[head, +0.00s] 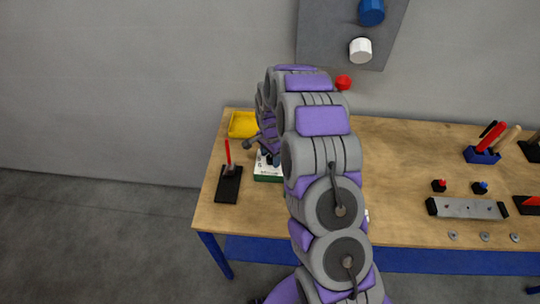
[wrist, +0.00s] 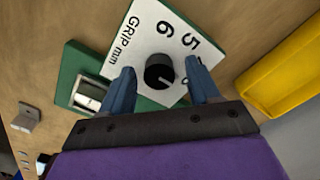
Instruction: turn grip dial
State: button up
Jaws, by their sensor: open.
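The grip dial is a black round knob (wrist: 159,71) with a pale pointer line, on a white plate (wrist: 150,34) marked "GRIP mm" with numbers. The plate sits on a green base (wrist: 72,60). My gripper (wrist: 162,88) is open in the wrist view, with one blue finger on each side of the knob. Whether the fingers touch it I cannot tell. In the head view the white and green dial box (head: 267,171) shows at the left of the table, with my arm hiding its right part and the knob not clear.
A yellow tray (head: 243,124) lies behind the dial box. A black base with a red lever (head: 228,152) stands to its left. The wooden table (head: 400,155) holds tools at the right. A grey panel (head: 330,40) with knobs hangs on the wall.

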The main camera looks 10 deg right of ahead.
jog(key=shift+d, duration=0.1)
jog(key=shift+c, duration=0.2)
jog(key=c, duration=1)
